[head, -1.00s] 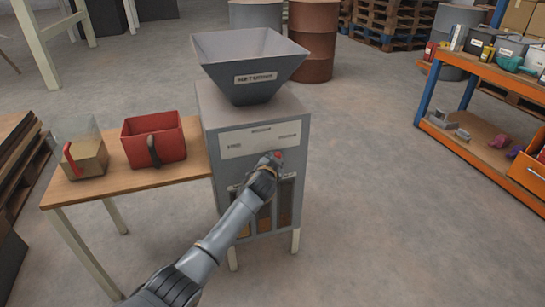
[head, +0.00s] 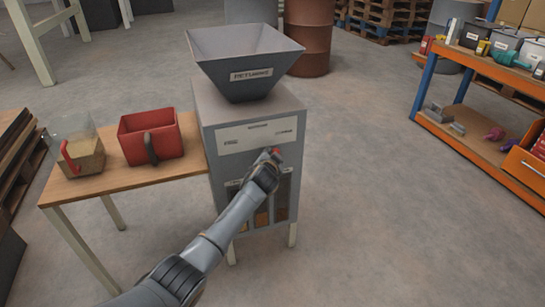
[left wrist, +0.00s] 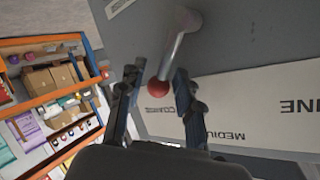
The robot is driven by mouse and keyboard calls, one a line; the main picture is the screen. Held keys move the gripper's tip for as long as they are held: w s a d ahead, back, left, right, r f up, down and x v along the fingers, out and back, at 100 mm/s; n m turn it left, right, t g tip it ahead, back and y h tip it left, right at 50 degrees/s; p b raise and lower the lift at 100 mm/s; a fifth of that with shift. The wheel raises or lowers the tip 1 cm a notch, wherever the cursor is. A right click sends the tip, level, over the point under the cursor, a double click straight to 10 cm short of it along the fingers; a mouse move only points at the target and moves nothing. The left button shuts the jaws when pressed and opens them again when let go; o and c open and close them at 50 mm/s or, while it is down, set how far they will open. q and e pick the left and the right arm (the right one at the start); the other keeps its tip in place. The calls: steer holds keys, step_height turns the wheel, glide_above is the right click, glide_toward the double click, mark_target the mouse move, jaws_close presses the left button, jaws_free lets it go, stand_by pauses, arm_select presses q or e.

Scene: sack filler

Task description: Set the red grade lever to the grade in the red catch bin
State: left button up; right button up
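The red grade lever is on the upper front of the grey sack filler (head: 252,115). Its red knob (left wrist: 158,88) is on a bare metal rod, and the knob also shows in the head view (head: 276,151). In the left wrist view the knob lies beside the COARSE word on the label strip (left wrist: 255,105), which also reads MEDIUM and a partly cut-off word ending in INE. My left gripper (left wrist: 158,78) is open, with one finger on each side of the knob. A red bin (head: 160,150) with a dark handle stands on the side table; its contents are not visible.
A clear container (head: 88,162) with a red handle holds tan material, left of the red bin on the wooden table (head: 130,180). A dark hopper (head: 245,50) tops the machine. An orange and blue shelf (head: 475,130) stands right, with clear floor between.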

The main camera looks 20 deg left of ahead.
arm_select(q)
steer(key=shift+s+r, duration=0.1)
steer(key=shift+r, duration=0.05)
steer(key=v, duration=1.1)
steer(key=shift+s, duration=0.35)
steer(key=shift+d, duration=0.1)
